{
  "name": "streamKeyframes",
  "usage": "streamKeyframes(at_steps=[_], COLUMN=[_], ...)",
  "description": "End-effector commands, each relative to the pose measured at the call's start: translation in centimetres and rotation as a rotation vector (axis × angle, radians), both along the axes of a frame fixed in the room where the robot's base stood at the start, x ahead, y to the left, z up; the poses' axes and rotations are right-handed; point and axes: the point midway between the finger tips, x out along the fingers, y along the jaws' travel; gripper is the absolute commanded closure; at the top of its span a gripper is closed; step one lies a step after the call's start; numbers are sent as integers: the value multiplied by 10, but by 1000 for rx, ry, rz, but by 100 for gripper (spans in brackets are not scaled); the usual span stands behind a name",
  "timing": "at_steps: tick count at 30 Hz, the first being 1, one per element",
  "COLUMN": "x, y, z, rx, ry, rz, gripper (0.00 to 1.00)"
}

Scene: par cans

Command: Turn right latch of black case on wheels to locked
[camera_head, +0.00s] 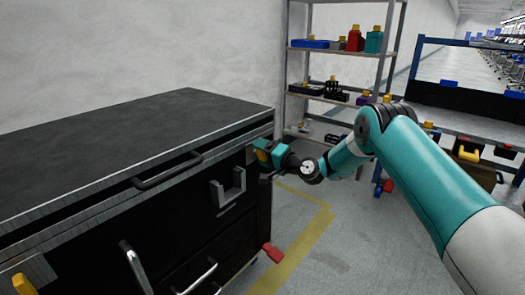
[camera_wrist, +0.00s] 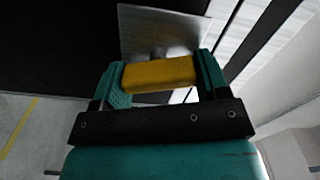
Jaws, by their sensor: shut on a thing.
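The black case on wheels (camera_head: 120,150) fills the left of the head view, with a dark flat top and metal edges. My gripper (camera_head: 262,152) is at its right end, near the upper corner. In the wrist view my gripper (camera_wrist: 160,80) is shut on the yellow right latch (camera_wrist: 160,75), with a teal finger on each side of it. A metal plate (camera_wrist: 155,30) lies behind the latch on the case. In the head view the right latch is mostly hidden by my gripper. A second yellow latch (camera_head: 22,284) shows at the lower left.
The case front has a bar handle (camera_head: 168,170), a bracket (camera_head: 228,187) and drawers. A red lever (camera_head: 272,252) sticks out low at its right. Shelves (camera_head: 340,50) and a blue-framed bench (camera_head: 470,115) stand behind.

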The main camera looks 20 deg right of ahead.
Motion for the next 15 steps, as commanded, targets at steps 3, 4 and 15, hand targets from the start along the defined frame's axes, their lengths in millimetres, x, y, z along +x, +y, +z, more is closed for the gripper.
streamKeyframes(at_steps=[3, 4, 15], x=[0, 0, 0], y=[0, 0, -1], z=[0, 0, -2], rx=[76, 94, 251], ry=[57, 70, 184], rz=[0, 0, 0], gripper=[56, 56, 56])
